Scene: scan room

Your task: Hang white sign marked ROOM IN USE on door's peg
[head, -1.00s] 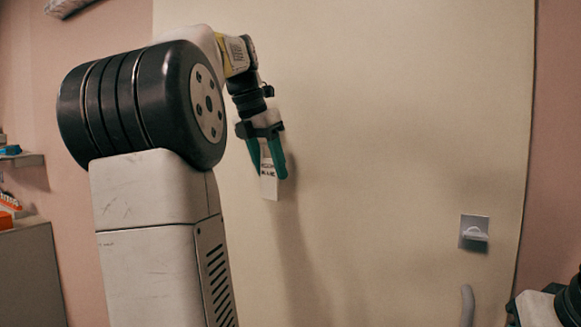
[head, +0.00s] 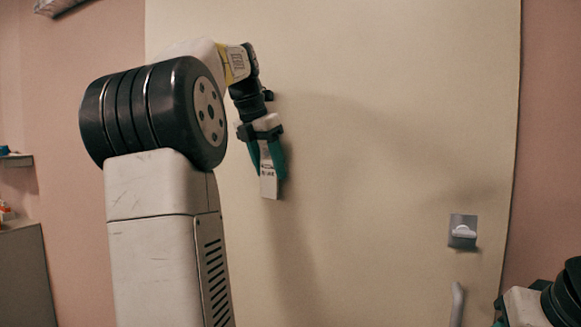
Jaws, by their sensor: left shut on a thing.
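My left gripper (head: 268,168) points down in front of the cream door (head: 380,120), with its green fingers shut on the white sign (head: 268,186). The sign hangs below the fingertips and shows small dark lettering, too small to read in full. Its upper part is hidden by the fingers. The door's peg (head: 463,231) is a pale hook on a small grey square plate, low on the right side of the door. It is bare. The sign is well to the left of the peg and higher in the picture. My right gripper is out of view.
A pale door handle (head: 457,303) stands out below the peg. Part of my right arm shows at the lower right corner. A shelf (head: 16,160) and a grey cabinet (head: 24,275) are at the far left. The door's middle is clear.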

